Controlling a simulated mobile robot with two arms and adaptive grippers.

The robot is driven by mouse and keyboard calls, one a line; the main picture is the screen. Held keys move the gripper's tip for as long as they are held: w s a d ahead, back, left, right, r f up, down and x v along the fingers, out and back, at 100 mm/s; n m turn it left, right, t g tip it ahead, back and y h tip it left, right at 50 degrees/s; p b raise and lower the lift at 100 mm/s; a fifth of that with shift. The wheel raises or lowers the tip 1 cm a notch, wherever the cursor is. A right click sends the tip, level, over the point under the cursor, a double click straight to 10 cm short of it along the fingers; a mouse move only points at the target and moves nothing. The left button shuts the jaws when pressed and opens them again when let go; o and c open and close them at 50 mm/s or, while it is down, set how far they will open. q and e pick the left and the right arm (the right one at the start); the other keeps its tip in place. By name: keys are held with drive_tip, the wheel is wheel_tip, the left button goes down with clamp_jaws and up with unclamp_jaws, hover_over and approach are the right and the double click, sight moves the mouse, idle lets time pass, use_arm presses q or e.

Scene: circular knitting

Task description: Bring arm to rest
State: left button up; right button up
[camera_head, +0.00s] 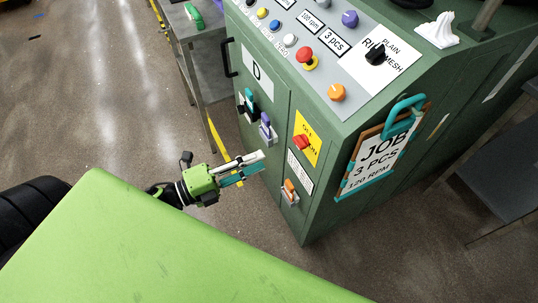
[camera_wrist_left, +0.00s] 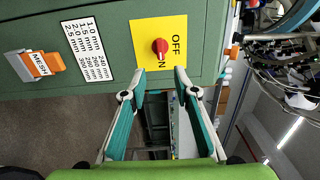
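My left gripper (camera_head: 260,164) is in front of the green machine cabinet (camera_head: 268,100), empty. In the left wrist view its two teal fingers (camera_wrist_left: 160,75) are apart, with a gap between the tips. The tips point toward a red rotary switch (camera_wrist_left: 160,46) on a yellow OFF/ON plate (camera_wrist_left: 145,32). The switch also shows in the head view (camera_head: 302,142), up and right of the gripper. I cannot tell the exact distance to the cabinet, but nothing is between the fingers. My right gripper is not in view.
A JOB board (camera_head: 385,150) hangs on the cabinet's side. A control panel (camera_head: 335,45) has buttons and knobs. A grey table (camera_head: 200,35) stands behind left; open floor lies left.

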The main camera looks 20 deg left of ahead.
use_arm(q)
drive_tip(key=shift+s+a, duration=0.3)
idle(0.4)
drive_tip(key=s+a+f+n+g+y, duration=0.1)
drive_tip(key=a+f+n+y, duration=0.25)
drive_tip(key=f, duration=0.55)
drive_tip(key=s+a+f+n+y, duration=0.1)
drive_tip(key=a+f+n+y, duration=0.15)
drive_tip(key=f+n, duration=0.4)
drive_tip(key=s+a+f+n+g+y, duration=0.1)
drive_tip(key=a+f+n+y, duration=0.2)
drive_tip(key=f, duration=0.8)
drive_tip(key=s+d+f+n+g+y, duration=0.2)
drive_tip(key=s+f+n+g, duration=0.35)
drive_tip(key=s+f, duration=0.75)
drive_tip(key=s+d+f+n+g, duration=0.2)
drive_tip(key=s+d+f, duration=0.1)
drive_tip(key=s, duration=0.5)
drive_tip(key=s+d+f+n+g+p, duration=0.1)
drive_tip(key=s+d+f+n+g, duration=0.2)
drive_tip(key=s+f, duration=0.3)
drive_tip(key=s, duration=0.2)
drive_tip(key=shift+s+f+g, duration=0.3)
drive_tip(key=shift+g, duration=0.05)
drive_tip(key=shift+r, duration=0.1)
